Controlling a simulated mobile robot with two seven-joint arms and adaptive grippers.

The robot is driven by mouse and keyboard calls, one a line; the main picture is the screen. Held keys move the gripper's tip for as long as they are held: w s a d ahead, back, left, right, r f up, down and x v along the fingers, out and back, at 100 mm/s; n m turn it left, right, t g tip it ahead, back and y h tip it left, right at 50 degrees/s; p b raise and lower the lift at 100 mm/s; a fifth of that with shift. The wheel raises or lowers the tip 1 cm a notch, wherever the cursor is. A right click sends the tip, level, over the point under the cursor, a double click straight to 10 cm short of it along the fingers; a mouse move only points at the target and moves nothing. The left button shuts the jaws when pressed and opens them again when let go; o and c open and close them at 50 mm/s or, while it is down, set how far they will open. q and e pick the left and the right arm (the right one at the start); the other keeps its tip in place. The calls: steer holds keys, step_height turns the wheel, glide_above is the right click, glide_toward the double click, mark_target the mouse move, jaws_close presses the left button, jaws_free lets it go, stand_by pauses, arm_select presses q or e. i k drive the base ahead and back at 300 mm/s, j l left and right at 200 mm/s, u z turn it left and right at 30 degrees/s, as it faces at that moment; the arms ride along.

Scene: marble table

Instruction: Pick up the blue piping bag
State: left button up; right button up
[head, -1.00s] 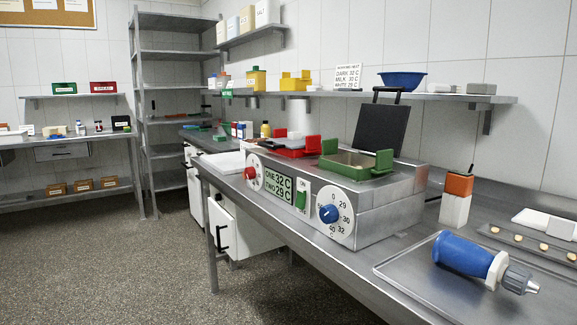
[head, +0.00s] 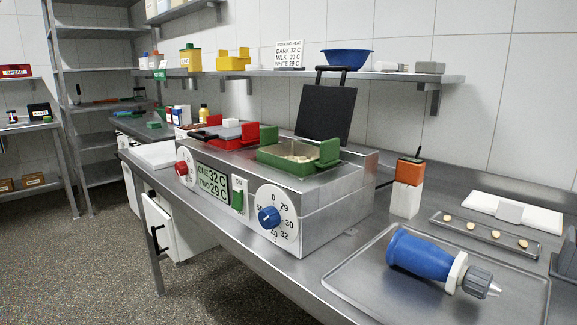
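The blue piping bag (head: 420,254) lies on its side on a shallow metal tray (head: 365,290) at the right front of the steel bench in the head view. It has a white collar (head: 456,272) and a grey nozzle end (head: 481,283) pointing to the lower right. Nothing is holding it. Neither of my grippers shows in the head view.
A two-pot heating machine (head: 310,215) with dials stands left of the tray. A white block with an orange top (head: 407,187) stands behind the tray. A narrow tray of small pieces (head: 480,233) and a white slab (head: 510,212) lie behind the bag. Floor (head: 100,270) is clear at left.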

mark_target(423, 258)
steer(key=i+j+z, duration=0.35)
steer(key=j, duration=0.25)
steer(key=i+j+z, duration=0.15)
steer(key=j, duration=0.2)
steer(key=l+z, duration=0.15)
steer(key=z, duration=0.35)
steer(key=i+l+z, duration=0.1)
steer(key=z, duration=0.4)
